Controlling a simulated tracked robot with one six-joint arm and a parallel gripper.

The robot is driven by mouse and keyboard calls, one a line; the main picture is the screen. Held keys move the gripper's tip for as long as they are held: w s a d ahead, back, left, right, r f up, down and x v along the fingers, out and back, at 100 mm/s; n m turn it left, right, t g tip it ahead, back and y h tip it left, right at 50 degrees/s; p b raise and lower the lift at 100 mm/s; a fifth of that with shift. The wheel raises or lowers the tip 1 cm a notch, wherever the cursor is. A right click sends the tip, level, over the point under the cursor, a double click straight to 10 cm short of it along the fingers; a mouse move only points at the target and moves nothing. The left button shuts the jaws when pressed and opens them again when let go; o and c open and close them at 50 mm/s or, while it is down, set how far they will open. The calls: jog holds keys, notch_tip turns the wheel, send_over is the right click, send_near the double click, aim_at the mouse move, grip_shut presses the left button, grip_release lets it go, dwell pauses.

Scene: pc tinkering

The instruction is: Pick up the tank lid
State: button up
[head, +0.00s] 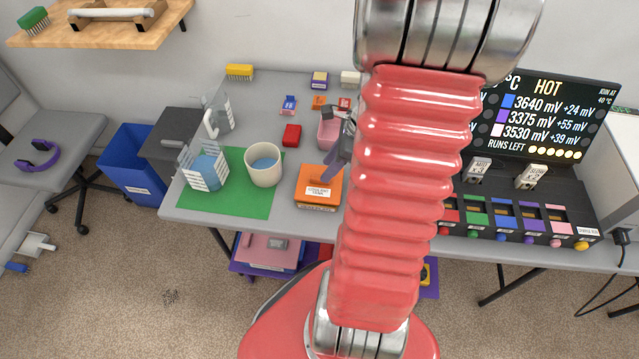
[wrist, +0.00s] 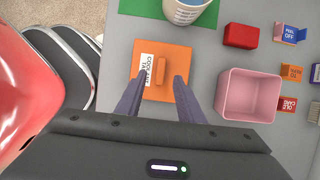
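The tank lid (head: 322,182) is an orange square plate with a raised bar handle, on the labelled tank on the grey table. In the wrist view the lid (wrist: 178,55) shows its orange handle (wrist: 159,73) and a white label reading "COOLANT TA…", partly covered by a finger. My gripper (wrist: 158,84) is open and empty above the lid, its two purple-grey fingers apart on the left and right of the handle's near end. In the head view my gripper (head: 332,165) is partly hidden behind my red arm. Contact with the handle cannot be told.
A pink open bin (wrist: 248,95) stands close to the right of the lid. A red block (wrist: 241,36) and small labelled boxes lie beyond. A white cup (head: 264,164) and a clear pitcher (head: 205,170) stand on the green mat (head: 235,205) at left.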

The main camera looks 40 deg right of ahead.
jog(key=shift+f, duration=0.15)
jog(key=shift+x, duration=2.5)
jog(key=shift+d, duration=0.1)
jog(key=shift+c, duration=0.7)
grip_shut()
